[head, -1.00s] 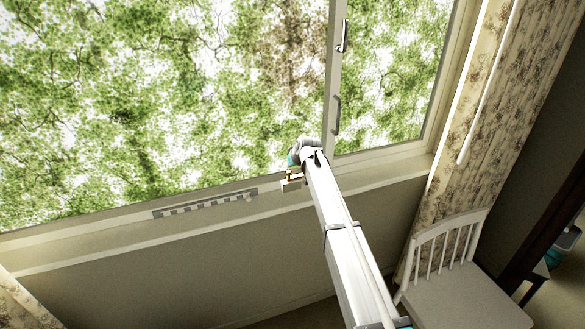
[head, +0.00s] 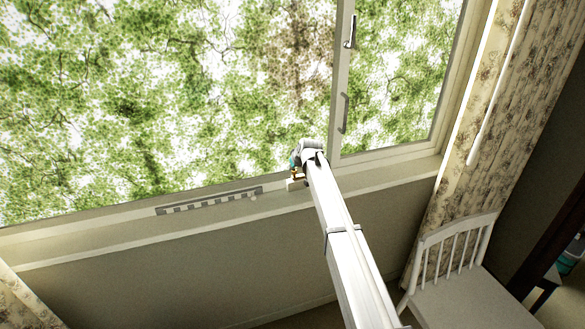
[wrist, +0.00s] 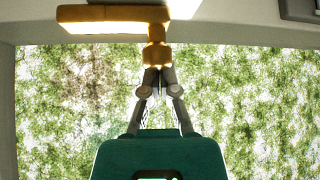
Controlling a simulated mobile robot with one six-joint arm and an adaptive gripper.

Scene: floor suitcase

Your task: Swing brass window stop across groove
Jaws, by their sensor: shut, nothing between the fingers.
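The brass window stop (wrist: 110,14) shows at the top of the wrist view. Its flat bar points left, and a short round post drops from the bar's right end. My gripper (wrist: 155,74) is shut, with its fingertips at or just below this post; I cannot tell whether they touch. In the head view my gripper (head: 296,167) is at the window sill, and it hides most of the stop. A small pale block shows just below it. I cannot make out the groove clearly.
The large window has a sliding sash (head: 339,85) with dark handles right of my gripper. A slotted grey strip (head: 210,201) lies along the sill (head: 120,238) at left. A white chair (head: 455,265) and a floral curtain (head: 490,110) stand at the right.

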